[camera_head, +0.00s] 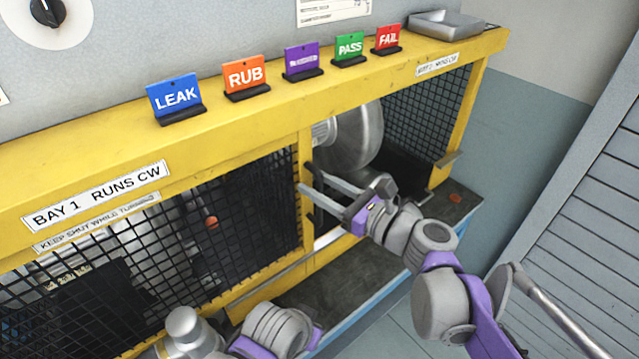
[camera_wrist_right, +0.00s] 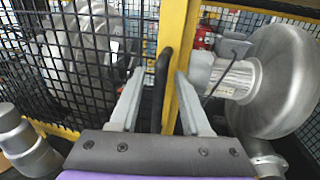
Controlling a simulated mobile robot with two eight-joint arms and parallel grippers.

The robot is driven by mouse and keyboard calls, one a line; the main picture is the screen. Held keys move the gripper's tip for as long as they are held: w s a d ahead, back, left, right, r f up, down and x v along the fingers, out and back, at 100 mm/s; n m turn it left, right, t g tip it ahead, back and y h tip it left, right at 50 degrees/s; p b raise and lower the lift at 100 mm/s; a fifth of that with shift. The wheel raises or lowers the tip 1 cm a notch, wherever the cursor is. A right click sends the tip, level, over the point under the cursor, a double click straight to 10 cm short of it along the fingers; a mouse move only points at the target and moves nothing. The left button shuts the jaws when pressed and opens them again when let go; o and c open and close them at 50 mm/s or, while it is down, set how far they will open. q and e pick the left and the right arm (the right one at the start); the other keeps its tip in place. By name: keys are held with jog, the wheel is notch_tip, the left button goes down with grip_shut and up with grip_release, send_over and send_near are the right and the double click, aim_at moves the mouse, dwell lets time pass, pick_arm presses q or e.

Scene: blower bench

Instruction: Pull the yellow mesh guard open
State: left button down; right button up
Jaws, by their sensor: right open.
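The yellow-framed mesh guard (camera_head: 255,205) covers the bay labelled BAY 1 RUNS CW; its black mesh also shows in the right wrist view (camera_wrist_right: 30,40). A black upright handle (camera_wrist_right: 161,85) stands by the yellow post at the guard's right edge. My right gripper (camera_head: 306,177) is open at this edge. In the right wrist view, the handle lies between its two open fingers (camera_wrist_right: 160,76); I cannot tell whether either touches it. My left arm (camera_head: 275,330) shows at the bottom of the head view, but its fingers are not visible.
A silver blower (camera_head: 355,140) sits in the uncovered bay right of the post. Several coloured signs, including LEAK (camera_head: 175,97), and a metal tray (camera_head: 443,24) stand on the yellow top beam (camera_head: 240,120). A dark ledge (camera_head: 340,280) runs along the front.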

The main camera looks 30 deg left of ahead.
grip_shut()
dwell(1.5)
